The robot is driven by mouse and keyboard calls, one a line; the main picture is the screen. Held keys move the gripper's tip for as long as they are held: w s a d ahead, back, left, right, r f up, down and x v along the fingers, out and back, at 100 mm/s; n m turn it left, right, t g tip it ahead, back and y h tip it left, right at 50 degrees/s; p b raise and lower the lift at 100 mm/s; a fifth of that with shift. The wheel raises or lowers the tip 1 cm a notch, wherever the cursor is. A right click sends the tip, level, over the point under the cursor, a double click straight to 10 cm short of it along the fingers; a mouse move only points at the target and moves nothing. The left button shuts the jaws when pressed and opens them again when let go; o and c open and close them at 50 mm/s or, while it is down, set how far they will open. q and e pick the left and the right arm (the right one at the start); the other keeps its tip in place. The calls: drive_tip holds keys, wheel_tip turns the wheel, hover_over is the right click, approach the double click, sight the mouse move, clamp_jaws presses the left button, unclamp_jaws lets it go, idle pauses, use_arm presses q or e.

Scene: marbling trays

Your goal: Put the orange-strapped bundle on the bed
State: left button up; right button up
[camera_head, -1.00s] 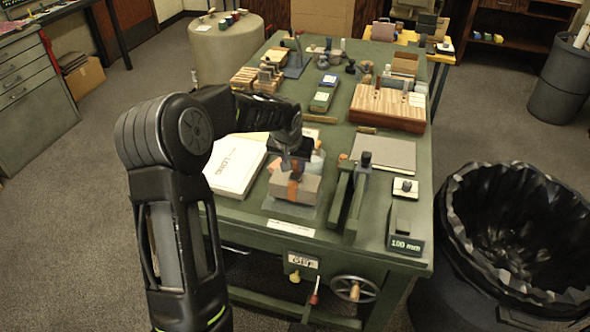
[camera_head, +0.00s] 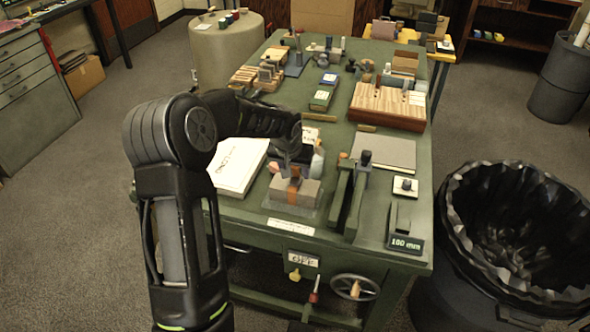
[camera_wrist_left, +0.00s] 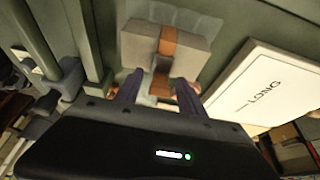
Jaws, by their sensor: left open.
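The orange-strapped bundle (camera_head: 310,193) is a grey block with an orange band, near the front edge of the green table. It lies level on a flat grey, partly see-through plate (camera_head: 272,206), which I take to be the bed. The bundle (camera_wrist_left: 140,45) and plate (camera_wrist_left: 190,17) also show in the left wrist view. My left gripper (camera_head: 295,170) is over the back side of the bundle. In the wrist view its open fingers (camera_wrist_left: 157,85) are at the bundle's near side; whether they touch it I cannot tell. My right gripper is not in view.
A white box marked LONG (camera_head: 237,168) lies just left of the bundle. Dark upright rails (camera_head: 340,200) stand close on its right. A grey board (camera_head: 385,152), a 100 mm block (camera_head: 403,240) and a striped wooden block (camera_head: 388,107) are farther right. A black-lined bin (camera_head: 510,240) stands beside the table.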

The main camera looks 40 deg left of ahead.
use_arm(q)
drive_tip(key=shift+r, duration=0.45)
drive_tip(key=b+v, duration=0.1)
drive_tip(key=v, duration=1)
drive_tip(key=shift+s+r, duration=0.15)
drive_tip(key=shift+s, duration=0.05)
drive_tip(key=shift+d, duration=0.1)
